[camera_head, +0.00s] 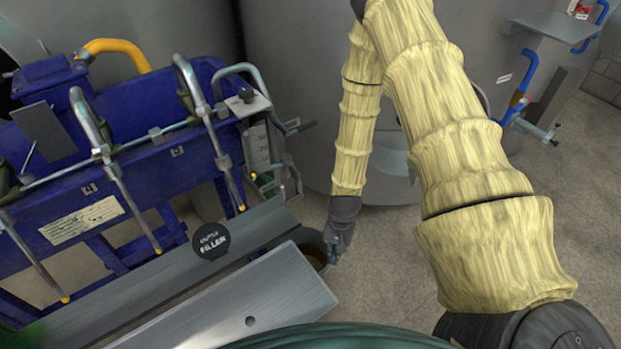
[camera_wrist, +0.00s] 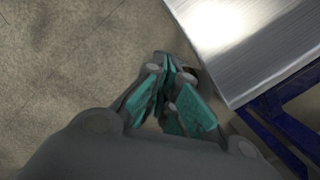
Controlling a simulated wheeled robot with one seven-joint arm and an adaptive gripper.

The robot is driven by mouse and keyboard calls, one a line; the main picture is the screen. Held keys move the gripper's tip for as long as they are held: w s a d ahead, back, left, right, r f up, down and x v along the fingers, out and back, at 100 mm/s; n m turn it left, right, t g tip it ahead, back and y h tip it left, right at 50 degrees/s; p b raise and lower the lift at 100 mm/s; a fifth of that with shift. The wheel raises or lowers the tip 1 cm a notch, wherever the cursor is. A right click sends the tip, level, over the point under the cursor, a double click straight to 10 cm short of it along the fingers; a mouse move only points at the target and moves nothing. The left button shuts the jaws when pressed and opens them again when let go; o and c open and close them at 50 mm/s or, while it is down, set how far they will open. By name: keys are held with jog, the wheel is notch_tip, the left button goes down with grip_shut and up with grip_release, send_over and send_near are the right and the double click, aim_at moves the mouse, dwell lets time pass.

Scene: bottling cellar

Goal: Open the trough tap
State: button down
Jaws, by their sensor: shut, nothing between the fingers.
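The trough tap cannot be clearly picked out in either view. A long steel trough (camera_head: 265,302) runs along the front of the blue filler (camera_head: 160,180), and its right end is close to my gripper (camera_head: 332,256). My gripper points down just right of that end, shut and empty. In the wrist view my gripper (camera_wrist: 172,68) has its teal-padded fingers together, close to the edge of a bright steel surface (camera_wrist: 262,75). A small lever-like fitting (camera_head: 297,127) sticks out at the filler's right side.
A round bucket or pot (camera_head: 314,238) stands partly hidden behind the trough's end, next to my gripper. Several curved spouts (camera_head: 92,125) line the filler. A large grey tank (camera_head: 300,60) stands behind. Bare floor (camera_head: 385,285) lies to the right.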

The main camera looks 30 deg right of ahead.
jog(key=w+d+r+m+t+y, duration=0.1)
jog(key=w+d+r+m+y, duration=0.2)
jog(key=w+d+r+m, duration=0.5)
jog(key=w+d+r+m+t+y, duration=0.15)
jog(key=w+d+r+y, duration=0.3)
jog(key=w+r, duration=0.8)
jog(key=s+a+r+p+x, duration=0.1)
jog(key=x, duration=1.1)
jog(key=shift+s+g+h+p, duration=0.2)
jog(key=shift+g+h+p, duration=0.15)
jog(key=shift+p, duration=0.05)
jog(key=shift+a+f, duration=0.3)
jog(key=shift+a, duration=0.3)
